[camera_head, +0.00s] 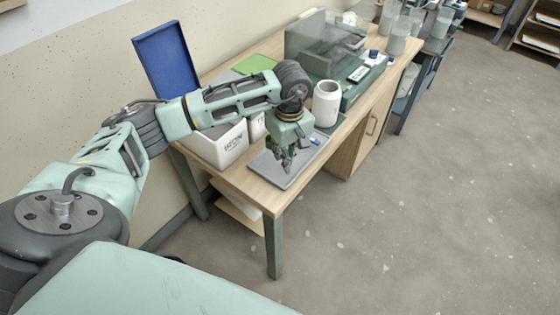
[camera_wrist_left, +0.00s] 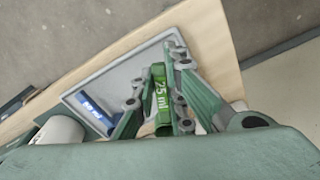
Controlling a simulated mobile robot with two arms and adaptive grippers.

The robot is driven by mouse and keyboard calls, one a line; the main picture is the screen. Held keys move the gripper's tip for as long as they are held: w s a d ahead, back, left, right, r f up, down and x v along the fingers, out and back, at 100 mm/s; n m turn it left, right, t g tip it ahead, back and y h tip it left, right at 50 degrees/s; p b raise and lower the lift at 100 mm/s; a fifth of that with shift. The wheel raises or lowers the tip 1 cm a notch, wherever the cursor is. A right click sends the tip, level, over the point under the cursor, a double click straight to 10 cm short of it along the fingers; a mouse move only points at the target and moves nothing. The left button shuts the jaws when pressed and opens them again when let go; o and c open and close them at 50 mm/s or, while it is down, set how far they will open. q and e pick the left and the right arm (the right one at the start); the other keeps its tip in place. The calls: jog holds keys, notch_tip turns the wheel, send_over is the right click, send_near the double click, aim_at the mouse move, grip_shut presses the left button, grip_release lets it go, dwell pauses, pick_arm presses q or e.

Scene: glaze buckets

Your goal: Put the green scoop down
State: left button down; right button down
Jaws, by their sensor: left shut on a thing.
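My left gripper (camera_head: 287,158) is over the grey tray (camera_head: 267,168) on the wooden table. In the left wrist view the left gripper (camera_wrist_left: 155,98) is shut on the green scoop (camera_wrist_left: 160,88), which is marked "25 ml". Part of the scoop is hidden by the fingers and the wrist. The tray also shows in the left wrist view (camera_wrist_left: 135,68), behind the scoop. I cannot tell whether the scoop touches the tray. A blue object (camera_wrist_left: 97,113) lies in the tray beside the gripper; it also shows in the head view (camera_head: 315,140). My right gripper is not in view.
A white jar (camera_head: 327,103) stands right of the gripper. A white labelled bucket (camera_head: 222,148) stands to its left, with an upright blue panel (camera_head: 167,65) behind. A clear-sided box (camera_head: 318,45) is farther back. The table (camera_head: 272,200) ends close to the tray's front.

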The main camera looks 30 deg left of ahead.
aim_at(281, 176)
pick_arm(q)
jog(key=shift+s+a+f, duration=0.3)
jog(key=shift+a+f, duration=0.1)
jog(key=shift+a, duration=0.15)
jog(key=shift+f, duration=0.35)
notch_tip(281, 176, down, 3)
jog(key=shift+f+p, duration=0.1)
jog(key=shift+p, duration=0.6)
jog(key=shift+f, duration=0.15)
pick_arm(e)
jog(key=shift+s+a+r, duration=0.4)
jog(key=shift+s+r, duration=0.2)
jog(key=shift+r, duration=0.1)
pick_arm(q)
jog(key=shift+f, duration=0.15)
jog(key=c, duration=1.8)
grip_release()
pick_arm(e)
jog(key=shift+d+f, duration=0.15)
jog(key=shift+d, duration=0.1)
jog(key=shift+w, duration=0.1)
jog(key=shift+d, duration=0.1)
